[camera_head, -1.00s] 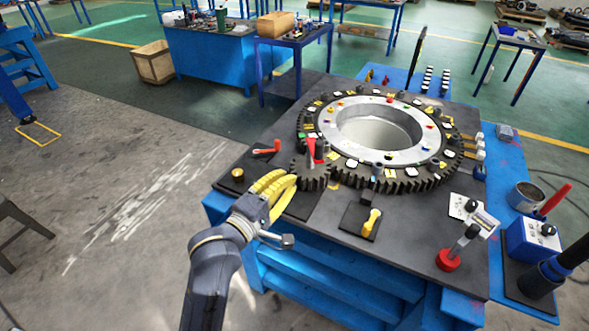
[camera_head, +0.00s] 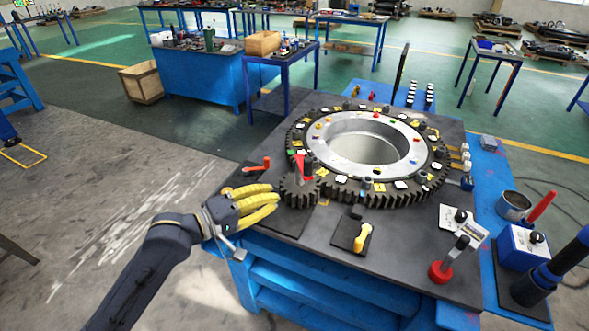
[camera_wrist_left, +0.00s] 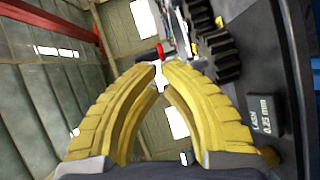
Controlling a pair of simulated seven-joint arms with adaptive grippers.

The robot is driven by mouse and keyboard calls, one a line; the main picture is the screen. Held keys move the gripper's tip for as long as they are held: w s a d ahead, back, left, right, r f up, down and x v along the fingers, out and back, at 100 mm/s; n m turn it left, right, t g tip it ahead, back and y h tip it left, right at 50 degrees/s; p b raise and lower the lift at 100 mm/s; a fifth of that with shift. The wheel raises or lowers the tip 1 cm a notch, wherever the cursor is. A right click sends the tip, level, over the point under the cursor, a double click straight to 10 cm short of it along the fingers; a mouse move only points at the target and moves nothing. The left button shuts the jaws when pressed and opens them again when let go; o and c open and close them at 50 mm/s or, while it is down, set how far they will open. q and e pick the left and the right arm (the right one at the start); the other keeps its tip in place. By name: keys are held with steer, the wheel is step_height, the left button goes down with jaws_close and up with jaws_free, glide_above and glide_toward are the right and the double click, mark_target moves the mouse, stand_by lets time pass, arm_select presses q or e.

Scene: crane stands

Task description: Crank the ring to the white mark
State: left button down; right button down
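The toothed ring (camera_head: 318,127) lies flat on the dark bench top, with white, yellow and other coloured pieces on it. I cannot tell which white piece is the white mark. A small dark gear (camera_head: 299,192) sits at its near left edge, with a red pointer-like piece (camera_head: 299,168) above it. My left gripper (camera_head: 277,203) has yellow fingers and is just left of the small gear; contact is unclear. In the left wrist view its fingertips (camera_wrist_left: 159,66) nearly meet, with nothing seen held between them. My right gripper is out of view.
A red-handled lever (camera_head: 257,165) lies behind my left gripper. A yellow lever (camera_head: 363,237) on a black plate stands in front of the ring. A red-based stand (camera_head: 440,272), a blue box (camera_head: 521,248) and a metal can (camera_head: 513,206) are at the right.

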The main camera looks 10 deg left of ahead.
arm_select(q)
steer(key=shift+w+a+r+g+h, duration=0.8)
steer(key=shift+w+a+g+h, duration=0.6)
steer(key=shift+a, duration=2.05)
steer(key=x, duration=1.4)
steer(key=shift+r+t, duration=0.3)
steer(key=shift+r, duration=0.05)
steer(key=shift+d, duration=0.9)
steer(key=shift+a, duration=0.1)
steer(key=s+d+v, duration=0.1)
steer(key=v, duration=1.2)
steer(key=shift+s+a+f, duration=0.15)
steer(key=shift+s+a, duration=0.25)
steer(key=shift+s, duration=0.05)
